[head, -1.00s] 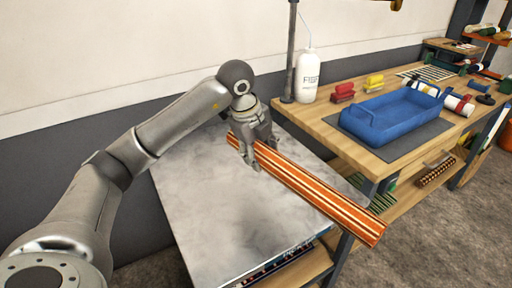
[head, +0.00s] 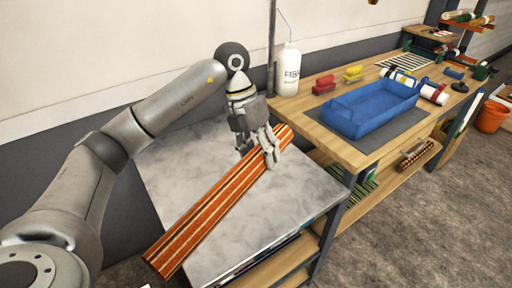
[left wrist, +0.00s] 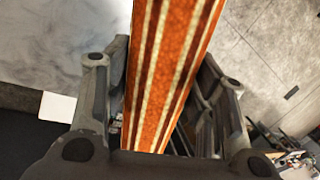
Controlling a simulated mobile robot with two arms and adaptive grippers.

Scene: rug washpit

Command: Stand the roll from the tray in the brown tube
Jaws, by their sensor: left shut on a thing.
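A long roll with orange, dark red and cream stripes (head: 212,205) is held by my left gripper (head: 258,150) near its far end. It slants down to the lower left across the grey tabletop, apparently above it. In the left wrist view the roll (left wrist: 165,70) runs between the two fingers of my gripper (left wrist: 163,105), which are shut on it. A blue tray (head: 345,123) sits on the wooden bench at the right, and I see no roll in it. I cannot make out a brown tube in either view. My right gripper is not in view.
The grey marbled tabletop (head: 190,165) under the roll looks bare. The wooden bench (head: 335,148) carries a white bottle (head: 287,72), red blocks (head: 324,85) and yellow blocks (head: 353,74). A dark post rises behind. An orange bucket (head: 493,116) stands at the far right.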

